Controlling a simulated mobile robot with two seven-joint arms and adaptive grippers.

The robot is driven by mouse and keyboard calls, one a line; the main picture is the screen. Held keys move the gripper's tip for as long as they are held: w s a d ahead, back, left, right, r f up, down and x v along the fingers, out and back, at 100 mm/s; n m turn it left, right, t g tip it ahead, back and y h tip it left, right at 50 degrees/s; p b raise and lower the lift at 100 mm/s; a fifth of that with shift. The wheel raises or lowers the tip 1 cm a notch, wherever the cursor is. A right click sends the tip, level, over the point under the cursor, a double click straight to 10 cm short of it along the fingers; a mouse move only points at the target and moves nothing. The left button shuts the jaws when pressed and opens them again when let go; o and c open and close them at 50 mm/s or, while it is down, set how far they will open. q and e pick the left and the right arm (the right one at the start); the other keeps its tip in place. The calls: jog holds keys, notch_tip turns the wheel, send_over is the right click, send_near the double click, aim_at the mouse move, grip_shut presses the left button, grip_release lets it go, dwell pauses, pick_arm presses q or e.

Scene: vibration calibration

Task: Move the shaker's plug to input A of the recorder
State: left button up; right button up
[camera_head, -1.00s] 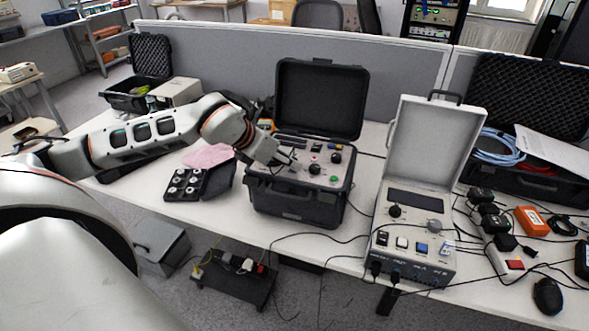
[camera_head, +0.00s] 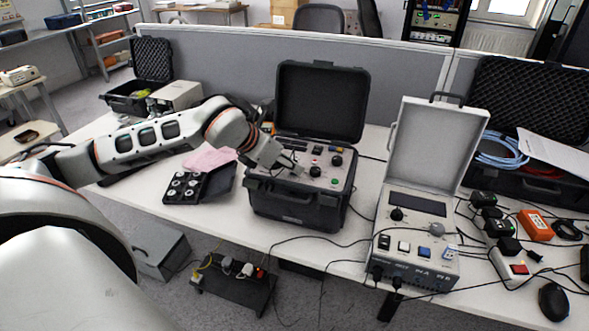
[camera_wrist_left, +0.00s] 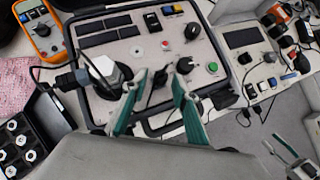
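The shaker unit is a black open case (camera_head: 297,212) with a grey panel, mid-table. My left gripper (camera_head: 291,167) is low over the left part of this panel. In the left wrist view my left gripper (camera_wrist_left: 160,76) has its teal fingers apart around a small black plug or connector (camera_wrist_left: 157,86) with a dark cable; gaps show on both sides. Another black connector (camera_wrist_left: 67,80) sits beside the metal hex head (camera_wrist_left: 103,72). The recorder (camera_head: 418,262) is the beige case at right; black plugs (camera_head: 377,272) sit low on its front. My right gripper (camera_wrist_left: 279,148) appears open, low at right.
A black tray of round pieces (camera_head: 205,187) and a pink cloth (camera_head: 208,160) lie left of the shaker. An orange multimeter (camera_wrist_left: 41,33) is behind. Cables, black adapters (camera_head: 482,199) and a mouse (camera_head: 552,301) crowd the right. A power strip (camera_head: 240,269) is below the table.

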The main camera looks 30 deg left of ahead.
pick_arm(q)
grip_shut()
jog(key=shift+r, duration=0.6)
dwell(0.4)
dwell(0.4)
jog(key=shift+r+p, duration=0.85)
jog(key=shift+r, duration=0.85)
